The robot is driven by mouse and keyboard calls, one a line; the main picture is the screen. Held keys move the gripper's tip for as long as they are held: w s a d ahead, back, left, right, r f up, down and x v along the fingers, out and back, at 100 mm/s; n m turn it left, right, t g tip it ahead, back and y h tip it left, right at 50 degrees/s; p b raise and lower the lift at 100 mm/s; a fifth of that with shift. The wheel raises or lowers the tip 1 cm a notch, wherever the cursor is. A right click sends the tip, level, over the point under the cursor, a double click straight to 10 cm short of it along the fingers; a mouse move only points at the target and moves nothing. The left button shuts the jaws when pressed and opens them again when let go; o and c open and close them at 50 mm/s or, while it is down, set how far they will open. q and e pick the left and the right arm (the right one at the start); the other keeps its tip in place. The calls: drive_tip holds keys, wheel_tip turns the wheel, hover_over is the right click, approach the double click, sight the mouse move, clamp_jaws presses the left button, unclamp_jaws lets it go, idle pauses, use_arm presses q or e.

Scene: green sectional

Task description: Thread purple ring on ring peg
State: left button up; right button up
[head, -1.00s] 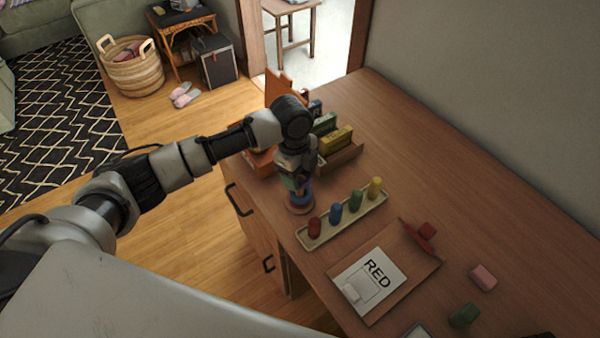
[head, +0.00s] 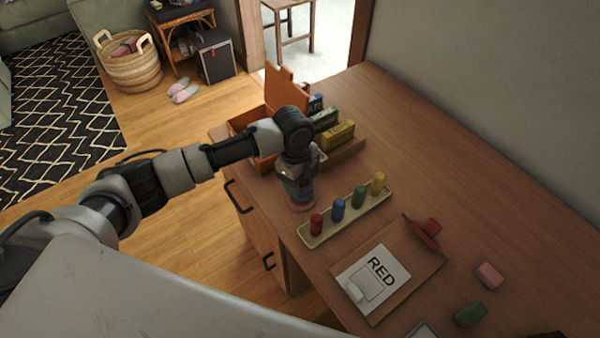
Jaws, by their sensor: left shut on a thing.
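My left gripper (head: 298,181) points down over the ring peg at the desk's left edge and is shut on the purple ring, which is mostly hidden by the fingers. The ring peg (head: 301,206) shows its round brown wooden base, with a blue-purple band low on it just under the fingertips. The peg's top is hidden behind my gripper, so I cannot tell whether the purple ring is around the peg or above it. My right gripper is not in view.
A tray (head: 312,241) with red, blue, green and yellow pegs stands close to the right of the ring peg. An open orange box (head: 243,122) and a rack with green and yellow blocks (head: 338,136) are behind. A RED card (head: 374,278) lies in front.

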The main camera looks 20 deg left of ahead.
use_arm(q)
drive_tip(key=shift+f, duration=0.25)
drive_tip(key=o, duration=1)
drive_tip(key=r, duration=0.3)
drive_tip(key=a+r, duration=0.1)
drive_tip(key=r, duration=0.6)
drive_tip(key=shift+w+a+r, duration=0.15)
drive_tip(key=shift+w+r, duration=0.05)
drive_tip(key=shift+r, duration=0.2)
